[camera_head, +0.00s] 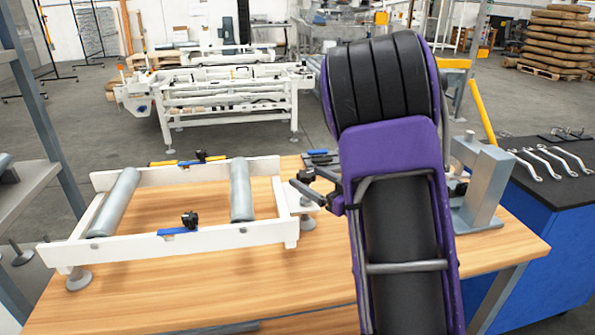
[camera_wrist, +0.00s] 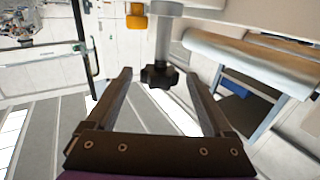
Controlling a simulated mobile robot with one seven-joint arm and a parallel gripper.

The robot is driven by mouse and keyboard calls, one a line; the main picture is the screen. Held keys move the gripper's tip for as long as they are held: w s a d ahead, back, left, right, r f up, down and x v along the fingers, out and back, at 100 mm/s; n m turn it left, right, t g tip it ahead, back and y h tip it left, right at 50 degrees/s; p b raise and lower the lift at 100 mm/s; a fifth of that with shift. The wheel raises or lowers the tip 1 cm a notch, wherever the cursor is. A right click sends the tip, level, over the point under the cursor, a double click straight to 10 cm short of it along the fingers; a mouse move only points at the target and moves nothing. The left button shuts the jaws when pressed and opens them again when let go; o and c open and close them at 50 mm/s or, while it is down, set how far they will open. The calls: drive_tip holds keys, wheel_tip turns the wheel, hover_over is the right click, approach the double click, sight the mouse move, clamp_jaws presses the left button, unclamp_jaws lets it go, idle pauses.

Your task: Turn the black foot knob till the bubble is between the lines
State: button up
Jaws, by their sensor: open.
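The black knob (camera_wrist: 160,75) hangs on a grey stem (camera_wrist: 163,40) in the wrist view, a lobed star shape. My gripper (camera_wrist: 159,76) is open, one finger to each side of the knob in the picture; I see no contact. In the head view my gripper (camera_head: 302,184) is at the right end of the white roller frame (camera_head: 170,245), by a corner foot (camera_head: 307,223). A blue bar (camera_head: 178,231) with a black piece lies on the near rail, and another blue bar (camera_head: 207,159) is by the far rail. Bubble and lines are too small to make out.
The frame stands on a wooden table (camera_head: 230,290) with bare room in front. A grey metal stand (camera_head: 483,185) is behind my arm at right. Wrenches (camera_head: 545,160) lie on a dark-topped blue cabinet. An orange piece (camera_wrist: 136,18) shows near the stem.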

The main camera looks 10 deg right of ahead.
sight(299, 172)
drive_tip(key=x, duration=0.5)
clamp_jaws()
drive_tip(key=shift+w+b, duration=0.1)
drive_tip(key=shift+b, duration=0.2)
